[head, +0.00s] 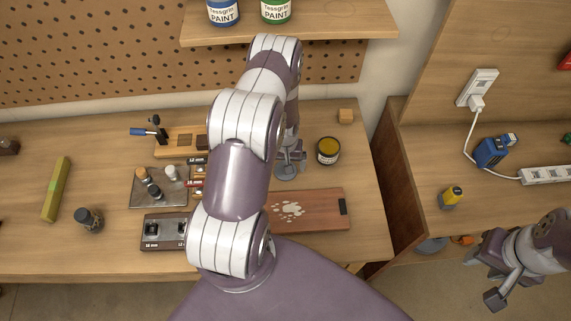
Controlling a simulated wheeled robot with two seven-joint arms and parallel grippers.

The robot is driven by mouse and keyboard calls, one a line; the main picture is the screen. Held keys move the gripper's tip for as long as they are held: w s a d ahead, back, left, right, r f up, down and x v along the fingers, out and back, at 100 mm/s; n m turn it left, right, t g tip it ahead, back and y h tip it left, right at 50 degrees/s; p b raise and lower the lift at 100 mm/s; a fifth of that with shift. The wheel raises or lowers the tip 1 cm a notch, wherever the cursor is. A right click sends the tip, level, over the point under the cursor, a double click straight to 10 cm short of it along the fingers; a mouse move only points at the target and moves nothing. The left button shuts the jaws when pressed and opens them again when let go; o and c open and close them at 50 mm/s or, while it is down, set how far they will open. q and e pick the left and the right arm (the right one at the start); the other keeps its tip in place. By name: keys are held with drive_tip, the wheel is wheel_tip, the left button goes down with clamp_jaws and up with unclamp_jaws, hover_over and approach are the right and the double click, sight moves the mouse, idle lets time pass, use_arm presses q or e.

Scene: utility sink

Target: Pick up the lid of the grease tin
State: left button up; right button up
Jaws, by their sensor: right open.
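The grease tin (328,151) is a dark round tin with a pale label, standing upright near the right end of the bench. Its yellow-brown contents show at the top, with no lid on it. A flat grey disc (284,174), which looks like the lid, lies left of the tin, partly hidden. My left gripper (291,160) points down at this disc, left of the tin. My arm hides much of it, so I cannot tell its jaws or any contact. My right gripper (489,273) is open and empty at the lower right, far from the tin.
Trays of small parts (160,187) stand left of my arm. A shelf with paint cans (275,10) overhangs the back. A side bench (425,180) stands right.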

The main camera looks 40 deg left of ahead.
use_arm(q)
drive_tip(key=shift+s+d+f, duration=0.2)
drive_tip(key=shift+s+f, duration=0.1)
drive_tip(key=shift+w, duration=0.15)
drive_tip(key=shift+c, duration=1.2)
drive_tip(key=shift+w+f, duration=0.1)
drive_tip(key=shift+f, duration=0.05)
drive_tip(key=c, duration=0.5)
drive_tip(key=shift+c, duration=1.2)
use_arm(e)
drive_tip(key=shift+s+d+r, duration=0.15)
drive_tip(key=shift+s, duration=0.15)
